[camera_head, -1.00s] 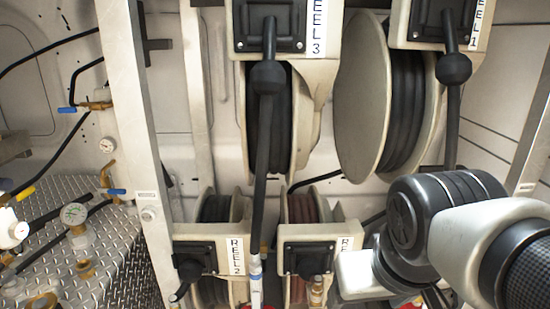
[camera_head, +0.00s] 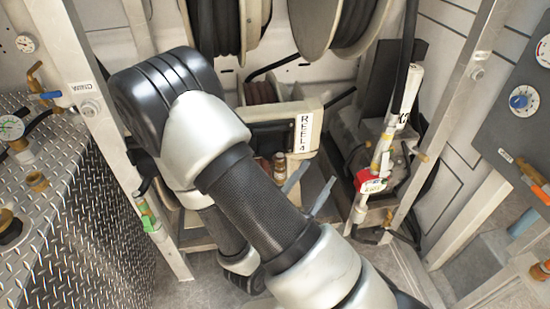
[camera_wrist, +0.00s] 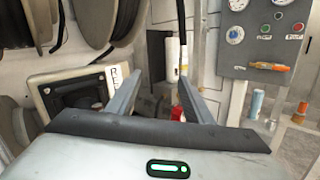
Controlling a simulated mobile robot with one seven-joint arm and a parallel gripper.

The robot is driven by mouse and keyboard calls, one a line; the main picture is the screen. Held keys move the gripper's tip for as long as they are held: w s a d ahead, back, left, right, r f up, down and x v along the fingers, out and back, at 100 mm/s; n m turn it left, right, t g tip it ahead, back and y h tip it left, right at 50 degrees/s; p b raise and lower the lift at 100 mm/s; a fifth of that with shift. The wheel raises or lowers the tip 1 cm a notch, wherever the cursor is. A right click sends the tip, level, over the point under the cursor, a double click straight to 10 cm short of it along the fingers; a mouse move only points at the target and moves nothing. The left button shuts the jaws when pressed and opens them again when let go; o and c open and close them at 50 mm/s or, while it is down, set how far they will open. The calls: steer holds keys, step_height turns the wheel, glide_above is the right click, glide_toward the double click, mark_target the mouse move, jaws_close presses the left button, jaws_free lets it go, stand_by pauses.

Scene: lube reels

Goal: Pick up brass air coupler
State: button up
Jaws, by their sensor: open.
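A small brass-coloured fitting (camera_head: 280,166), which looks like the brass air coupler, is upright in front of the Reel 4 housing (camera_head: 302,112) in the head view. My gripper (camera_head: 320,173) is partly hidden behind my arm; its two grey fingers show just right of and below the fitting, apart from it in the picture. In the wrist view, my gripper (camera_wrist: 160,77) is open with nothing held between the fingers. I cannot make out the coupler in the wrist view.
A white hose nozzle with a red tag (camera_head: 372,182) hangs at the right. A gauge panel (camera_head: 520,100) stands at far right, with valves and orange fittings. Diamond-plate metal (camera_head: 75,220) fills the left. Larger reels hang above; a metal post stands on each side.

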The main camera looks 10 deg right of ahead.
mark_target(280, 165)
steer(key=a+f+n+t+y, duration=0.4)
steer(key=a+f+n+y, duration=0.4)
steer(key=f+y, duration=0.15)
steer(key=shift+h, duration=0.25)
steer(key=shift+a+f+b+x, duration=0.25)
steer(key=shift+b+x, duration=0.95)
steer(key=shift+x, duration=1.75)
steer(key=shift+a+f+b+x, duration=0.1)
steer(key=shift+f+b+x, duration=0.75)
steer(key=shift+x, duration=2.05)
steer(key=shift+a+b+x, duration=0.1)
steer(key=shift+b+x, duration=1.4)
steer(key=shift+x, duration=1.45)
steer(key=shift+w, duration=0.15)
steer(key=shift+c, duration=0.2)
jaws_close()
step_height(280, 165, up, 10)
steer(key=p, duration=0.3)
